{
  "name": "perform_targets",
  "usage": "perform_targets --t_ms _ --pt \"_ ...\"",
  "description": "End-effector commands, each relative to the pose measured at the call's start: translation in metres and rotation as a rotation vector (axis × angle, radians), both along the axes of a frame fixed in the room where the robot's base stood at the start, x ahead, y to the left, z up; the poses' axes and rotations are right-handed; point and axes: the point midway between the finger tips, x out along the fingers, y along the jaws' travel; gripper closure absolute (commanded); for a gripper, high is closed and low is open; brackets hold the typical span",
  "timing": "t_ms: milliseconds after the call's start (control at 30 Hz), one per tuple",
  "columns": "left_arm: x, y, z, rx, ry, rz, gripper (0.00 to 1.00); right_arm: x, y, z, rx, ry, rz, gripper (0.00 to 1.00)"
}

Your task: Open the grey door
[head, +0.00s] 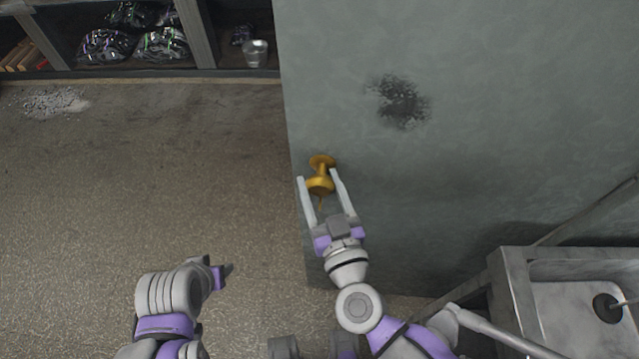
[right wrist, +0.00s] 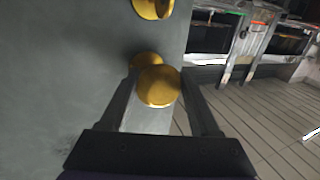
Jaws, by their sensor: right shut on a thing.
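The grey door (head: 480,100) stands upright and fills the right half of the head view, with a dark smudge on its face. A brass round knob (head: 320,185) sits near the door's left edge. My right gripper (head: 319,182) has its two fingers on either side of the knob and is shut on it. In the right wrist view the knob (right wrist: 158,86) lies between the fingers, against the grey door (right wrist: 80,60). My left gripper (head: 225,272) is at the lower left, over the floor and away from the door; its fingers are too small to read.
A metal sink (head: 560,300) with a drain stands at the lower right. Shelves with wrapped bags (head: 105,45) and a metal cup (head: 256,53) line the back left. Another brass piece (right wrist: 152,8) shows on the door.

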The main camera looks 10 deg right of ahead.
Motion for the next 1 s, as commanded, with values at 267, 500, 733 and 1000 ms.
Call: perform_targets --t_ms 267,500,733,1000 --pt "0.0001 0.0000 0.0003 0.000 0.000 0.000 0.50 0.0006 -0.0016 0.0011 -0.002 -0.003 -0.006 1.00" --pt "0.0001 0.0000 0.0003 0.000 0.000 0.000 0.50 0.0006 -0.0013 0.0009 -0.002 -0.002 -0.005 0.23" --pt "0.0000 0.0000 0.0001 0.000 0.000 0.000 0.50 0.0003 -0.0007 0.0005 -0.001 -0.001 -0.002 0.10" --pt "-0.0001 0.0000 -0.0005 0.000 0.000 0.000 0.50 0.0015 -0.0006 0.0002 -0.001 -0.001 -0.001 0.10"
